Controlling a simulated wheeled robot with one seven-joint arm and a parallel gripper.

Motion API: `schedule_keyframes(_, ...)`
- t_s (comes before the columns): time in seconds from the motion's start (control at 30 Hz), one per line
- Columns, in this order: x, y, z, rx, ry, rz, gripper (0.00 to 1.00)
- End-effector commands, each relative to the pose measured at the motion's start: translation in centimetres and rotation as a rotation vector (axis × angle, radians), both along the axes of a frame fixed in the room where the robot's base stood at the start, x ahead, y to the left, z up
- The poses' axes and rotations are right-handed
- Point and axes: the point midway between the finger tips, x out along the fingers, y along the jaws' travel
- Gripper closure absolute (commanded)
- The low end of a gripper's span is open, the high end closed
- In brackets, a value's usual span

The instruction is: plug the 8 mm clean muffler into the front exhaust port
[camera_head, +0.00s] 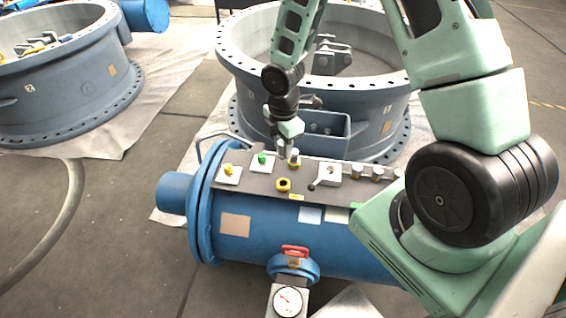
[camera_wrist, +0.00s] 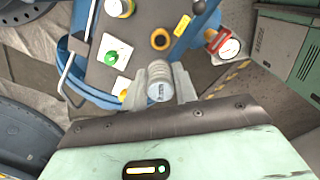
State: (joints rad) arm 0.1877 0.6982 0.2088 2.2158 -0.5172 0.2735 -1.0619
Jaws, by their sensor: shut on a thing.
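The muffler (camera_wrist: 158,90) is a ribbed, pale grey cylinder with a marked end face. My gripper (camera_wrist: 160,84) is shut on it in the wrist view, with a finger on either side. In the head view my gripper (camera_head: 284,149) points down, low over the dark panel on the blue tank. A yellow ring-shaped port (camera_head: 283,185) with a dark centre sits at the panel's near edge; it also shows above the muffler in the wrist view (camera_wrist: 160,39). A second yellow-collared port (camera_head: 293,166) is just beside my fingers. Labels telling which port is front are unreadable.
A green knob (camera_head: 262,159) and a yellow fitting (camera_head: 229,170) stand on white blocks left of the ports. A white lever valve (camera_head: 326,175) and several brass-coloured fittings (camera_head: 378,172) stand right. A gauge (camera_head: 288,301) hangs in front; a large flanged ring (camera_head: 235,72) stands behind.

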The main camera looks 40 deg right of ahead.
Motion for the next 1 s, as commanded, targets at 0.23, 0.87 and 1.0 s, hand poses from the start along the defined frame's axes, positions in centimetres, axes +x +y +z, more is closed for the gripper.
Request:
schedule_keyframes(0.23, 0.0, -0.1, -2.7, -0.001, 0.0, 0.345, 0.92)
schedule_keyframes(0.87, 0.0, -0.1, -6.2, -0.001, 0.0, 0.421, 0.92)
schedule_keyframes(1.0, 0.0, -0.1, -7.5, -0.001, 0.0, 0.42, 0.92)
